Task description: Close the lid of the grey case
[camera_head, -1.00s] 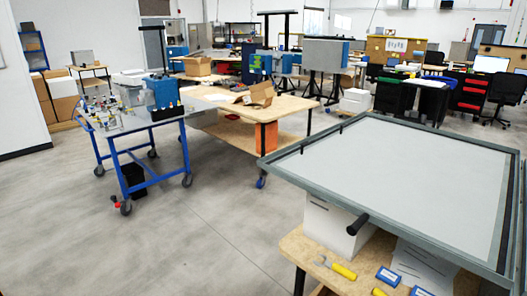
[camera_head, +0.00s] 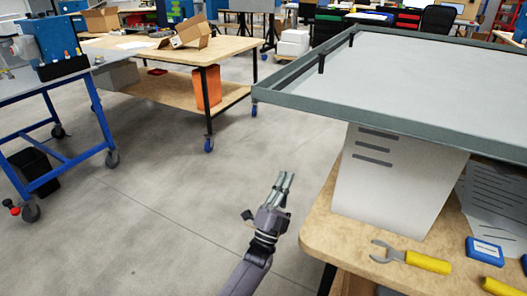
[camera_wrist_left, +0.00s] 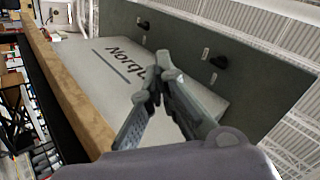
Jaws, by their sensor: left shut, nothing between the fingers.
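The grey case (camera_head: 390,185) is a pale box with dark slots on its side, standing on a wooden table. Its lid seems to be the broad pale panel with a grey-green rim (camera_head: 400,122), spread out above the box and past its left side. In the left wrist view, the case's pale side (camera_wrist_left: 110,75) carries dark lettering. The panel's underside (camera_wrist_left: 240,70) with black knobs shows above it. My left gripper (camera_head: 285,176) is shut and empty, left of the table and below the panel's left corner. It also shows in the left wrist view (camera_wrist_left: 160,78). My right gripper is not seen.
The wooden table (camera_head: 322,225) holds yellow-handled pliers (camera_head: 415,260), a blue box (camera_head: 485,250) and printed sheets (camera_head: 495,200). A blue-framed cart (camera_head: 75,160) and another wooden table (camera_head: 175,55) stand to the left. Grey floor (camera_head: 160,215) between them is clear.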

